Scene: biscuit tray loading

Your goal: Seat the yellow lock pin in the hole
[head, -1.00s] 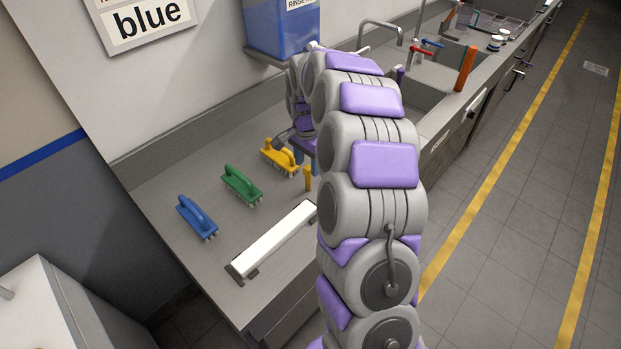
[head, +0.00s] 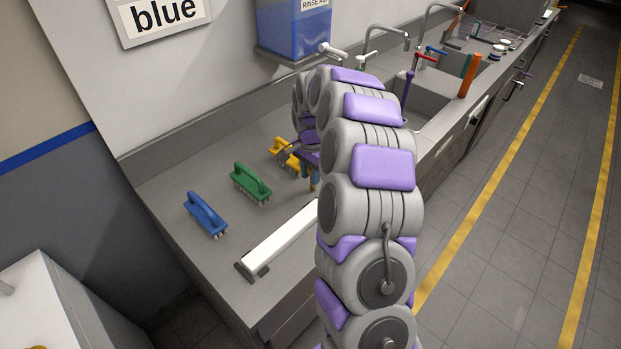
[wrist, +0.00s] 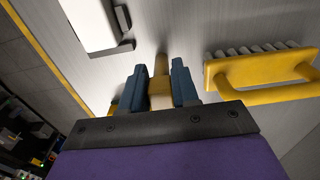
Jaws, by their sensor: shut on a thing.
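The yellow lock pin (wrist: 160,66) is between the two blue fingers of my gripper (wrist: 162,82) in the wrist view. My gripper is shut on it. In the head view my gripper (head: 312,172) is low over the counter, mostly behind my own arm, and only a bit of the pin's yellow shows below it. The pin looks upright at the counter; whether its lower end touches the surface I cannot tell. I cannot make out the hole in either view.
A yellow brush (wrist: 262,76) lies close beside my gripper. Green (head: 250,184) and blue (head: 205,214) brushes stand farther left on the grey counter (head: 185,262). A white bar (head: 280,240) on dark feet lies near the front edge. Sinks and taps are beyond my arm.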

